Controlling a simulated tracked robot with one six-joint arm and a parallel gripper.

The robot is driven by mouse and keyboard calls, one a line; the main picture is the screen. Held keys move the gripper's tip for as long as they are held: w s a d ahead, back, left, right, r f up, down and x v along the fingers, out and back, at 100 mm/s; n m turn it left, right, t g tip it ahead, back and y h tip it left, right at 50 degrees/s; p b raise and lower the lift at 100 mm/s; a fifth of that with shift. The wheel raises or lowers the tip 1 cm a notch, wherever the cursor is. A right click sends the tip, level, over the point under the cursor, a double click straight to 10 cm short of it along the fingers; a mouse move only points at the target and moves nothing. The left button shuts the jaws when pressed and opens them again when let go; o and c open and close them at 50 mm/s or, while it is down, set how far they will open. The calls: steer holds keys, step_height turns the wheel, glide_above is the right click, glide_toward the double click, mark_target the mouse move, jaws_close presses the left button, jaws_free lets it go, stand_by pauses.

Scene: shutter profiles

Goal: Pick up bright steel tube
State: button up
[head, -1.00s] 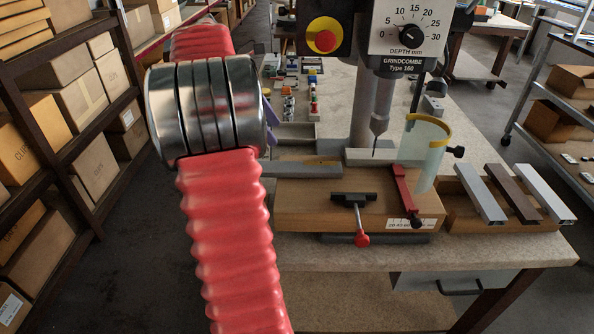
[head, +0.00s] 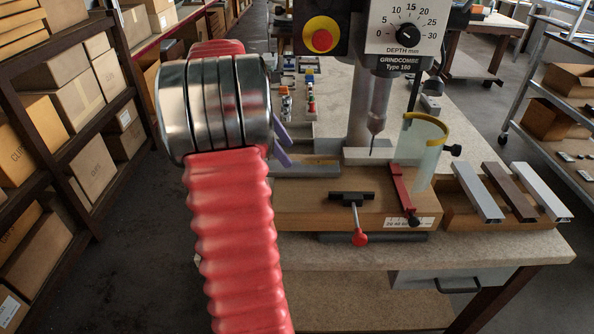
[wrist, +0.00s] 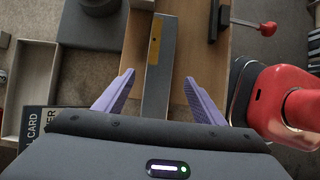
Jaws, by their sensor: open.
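A grey metallic bar with a tan patch on its top, which looks like the bright steel tube (head: 305,171), lies along the back of the wooden drilling jig (head: 300,208). In the wrist view the same bar (wrist: 155,95) runs lengthwise between my two purple fingers. My gripper (wrist: 160,80) is open and empty, one finger to each side of the bar with a gap on both sides. In the head view my gripper (head: 281,145) is at the bar's left end, partly hidden by my red-sleeved arm.
A drill press (head: 377,100) stands over the jig, with a clear guard (head: 428,155) beside it. A red clamp (head: 403,190) and a red-knobbed clamp (head: 358,215) rise from the jig. Three profiles, including a brown one (head: 511,192), lie on a wooden rack at right.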

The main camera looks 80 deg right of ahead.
mark_target(297, 166)
steer(key=shift+s+f, duration=0.15)
steer(key=shift+f, duration=0.1)
steer(key=shift+x, duration=2.65)
steer(key=shift+d, duration=0.1)
steer(key=shift+c, duration=0.2)
steer(key=c, duration=1.5)
